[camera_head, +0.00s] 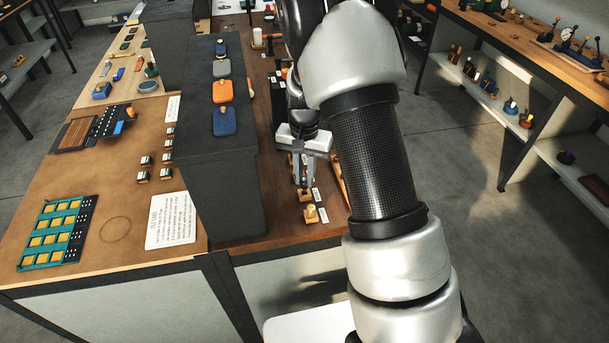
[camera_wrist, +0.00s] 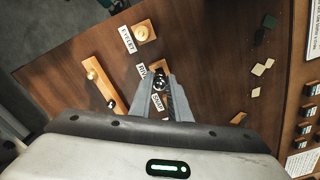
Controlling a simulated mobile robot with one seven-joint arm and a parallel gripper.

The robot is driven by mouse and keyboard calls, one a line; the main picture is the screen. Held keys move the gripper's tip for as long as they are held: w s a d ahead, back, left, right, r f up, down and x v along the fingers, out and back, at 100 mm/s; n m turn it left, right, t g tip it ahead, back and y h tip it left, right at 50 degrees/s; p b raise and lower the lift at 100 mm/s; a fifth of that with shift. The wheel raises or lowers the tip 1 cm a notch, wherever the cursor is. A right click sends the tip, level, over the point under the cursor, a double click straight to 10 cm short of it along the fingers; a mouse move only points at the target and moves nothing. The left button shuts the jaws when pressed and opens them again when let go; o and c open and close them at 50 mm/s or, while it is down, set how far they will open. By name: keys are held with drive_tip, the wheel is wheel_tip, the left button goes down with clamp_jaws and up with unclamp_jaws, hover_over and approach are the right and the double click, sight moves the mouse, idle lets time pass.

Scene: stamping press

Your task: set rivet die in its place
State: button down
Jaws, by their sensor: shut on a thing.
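My gripper (camera_wrist: 161,88) is shut on a small dark and silvery piece, the rivet die (camera_wrist: 160,80), which shows between the fingertips. It is over a small wooden block (camera_wrist: 157,66) beside a label that starts with "RIV" (camera_wrist: 142,71). The fingers and die hide most of this block, so I cannot tell whether the die touches it. A label reading "SNAP" (camera_wrist: 157,101) is partly covered by a finger. A brass die stands on the wooden block at the "EYELET" label (camera_wrist: 128,39). In the head view, my gripper (camera_head: 304,183) points down at the row of blocks.
The brass eyelet die (camera_head: 311,211) stands near the bench's front edge. A dark raised stand with colored pads (camera_head: 240,200) borders the row on the left.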

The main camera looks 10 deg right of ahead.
drive_tip(key=shift+f, duration=0.25)
drive_tip(key=shift+f+b, duration=0.95)
drive_tip(key=shift+f, duration=0.1)
drive_tip(key=c, duration=1.6)
unclamp_jaws()
wheel_tip(320, 180, up, 17)
drive_tip(key=shift+r, duration=0.2)
